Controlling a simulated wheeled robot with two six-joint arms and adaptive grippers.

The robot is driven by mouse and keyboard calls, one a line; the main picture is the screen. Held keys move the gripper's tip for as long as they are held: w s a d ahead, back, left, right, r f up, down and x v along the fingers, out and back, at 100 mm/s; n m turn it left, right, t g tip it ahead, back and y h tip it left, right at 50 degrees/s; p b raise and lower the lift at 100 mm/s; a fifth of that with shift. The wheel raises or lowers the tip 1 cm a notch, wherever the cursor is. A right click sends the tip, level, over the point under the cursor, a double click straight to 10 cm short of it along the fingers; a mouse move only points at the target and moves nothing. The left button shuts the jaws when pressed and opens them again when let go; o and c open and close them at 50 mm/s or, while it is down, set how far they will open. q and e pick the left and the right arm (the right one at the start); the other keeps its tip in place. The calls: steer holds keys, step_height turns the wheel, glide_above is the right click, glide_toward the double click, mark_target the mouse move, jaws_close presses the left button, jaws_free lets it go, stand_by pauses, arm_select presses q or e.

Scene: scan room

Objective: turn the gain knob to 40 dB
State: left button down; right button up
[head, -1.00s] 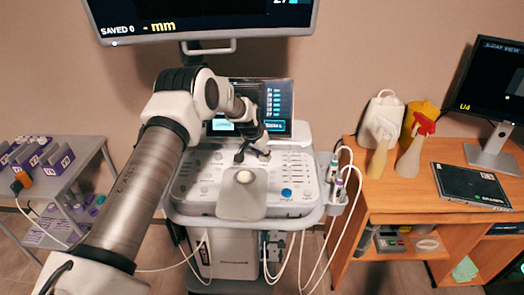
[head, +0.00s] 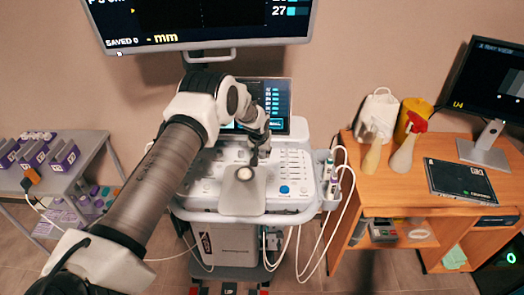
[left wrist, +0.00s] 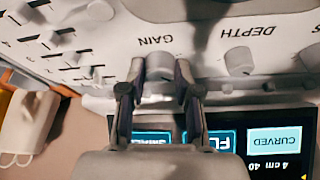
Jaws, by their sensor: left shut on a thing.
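The gain knob (left wrist: 159,66) is a short light-grey knob on the white console panel (head: 205,187), beside the printed word GAIN, upside down in the left wrist view. My left gripper (left wrist: 158,78) is shut on it, one dark finger on each side. In the head view my left gripper (head: 254,158) points down at the upper part of the console, and the knob cannot be made out there. The large monitor (head: 200,22) above shows a number 27 at its right edge; whether this is the gain is not clear. My right gripper is not in view.
The depth knob (left wrist: 239,61) stands close beside the gain knob. The console touchscreen (head: 278,105) rises just behind my gripper. Probes (head: 332,178) with white cables hang at the console's right side. A wooden desk (head: 400,185) with spray bottles stands at the right.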

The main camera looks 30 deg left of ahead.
arm_select(q)
steer(key=c, duration=0.8)
jaws_free()
steer(key=shift+f, duration=0.1)
steer(key=v, duration=1.2)
steer(key=shift+w, duration=0.15)
